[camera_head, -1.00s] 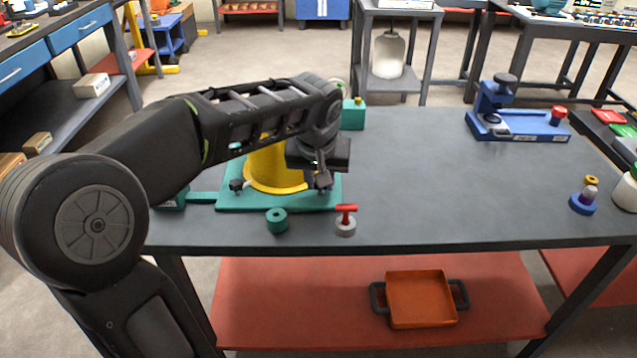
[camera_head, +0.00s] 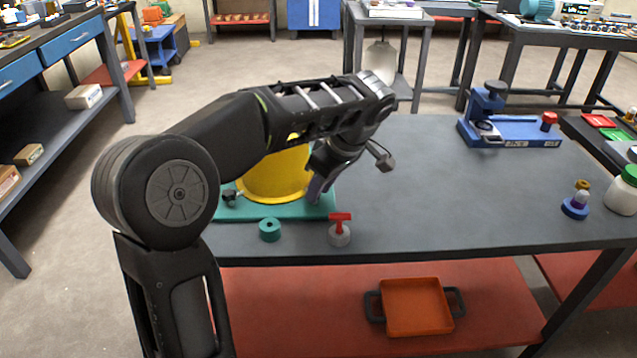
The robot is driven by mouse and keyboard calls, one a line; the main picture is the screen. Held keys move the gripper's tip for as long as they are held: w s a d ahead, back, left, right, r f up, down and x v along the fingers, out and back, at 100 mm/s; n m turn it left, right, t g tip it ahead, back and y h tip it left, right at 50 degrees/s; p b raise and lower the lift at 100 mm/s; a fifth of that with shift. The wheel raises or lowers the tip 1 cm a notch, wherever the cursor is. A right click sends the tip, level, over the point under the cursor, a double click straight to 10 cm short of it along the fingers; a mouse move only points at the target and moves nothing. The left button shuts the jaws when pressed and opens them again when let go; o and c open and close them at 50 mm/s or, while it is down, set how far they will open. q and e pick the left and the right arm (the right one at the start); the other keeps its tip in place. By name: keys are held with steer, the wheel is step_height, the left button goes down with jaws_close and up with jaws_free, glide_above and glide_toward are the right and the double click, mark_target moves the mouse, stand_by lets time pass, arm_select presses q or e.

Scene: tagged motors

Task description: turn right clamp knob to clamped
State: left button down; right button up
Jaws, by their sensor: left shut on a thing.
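The teal fixture plate (camera_head: 290,211) lies on the grey table with a yellow round housing (camera_head: 270,182) standing on it. The black left clamp knob (camera_head: 231,196) shows at the plate's left side. My left gripper (camera_head: 317,190) points down and is tilted at the plate's right side, where the right clamp knob sits. Its jaws are shut on the right clamp knob, which the fingers hide, so I cannot tell its angle. My forearm covers the top of the housing. My right gripper is not in view.
A teal ring (camera_head: 269,230) and a red-handled grey piece (camera_head: 340,232) stand near the table's front edge. A blue fixture (camera_head: 515,133) stands at the back right. A blue-based part (camera_head: 575,206) and a white jar (camera_head: 622,195) are at the right. The table's middle is clear.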

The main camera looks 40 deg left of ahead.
arm_select(q)
steer(key=shift+w+r+n+g+p, duration=0.2)
steer(key=shift+n+g+p, duration=0.2)
steer(key=shift+n+p, duration=0.6)
steer(key=shift+f+n+p, duration=0.1)
steer(key=shift+n+p, duration=0.2)
steer(key=shift+n, duration=0.1)
steer(key=c, duration=1.2)
jaws_free()
steer(key=shift+f, duration=0.1)
steer(key=shift+o, duration=0.2)
steer(key=p+v, duration=0.7)
steer(key=shift+r, duration=0.4)
steer(key=shift+w+d, duration=0.1)
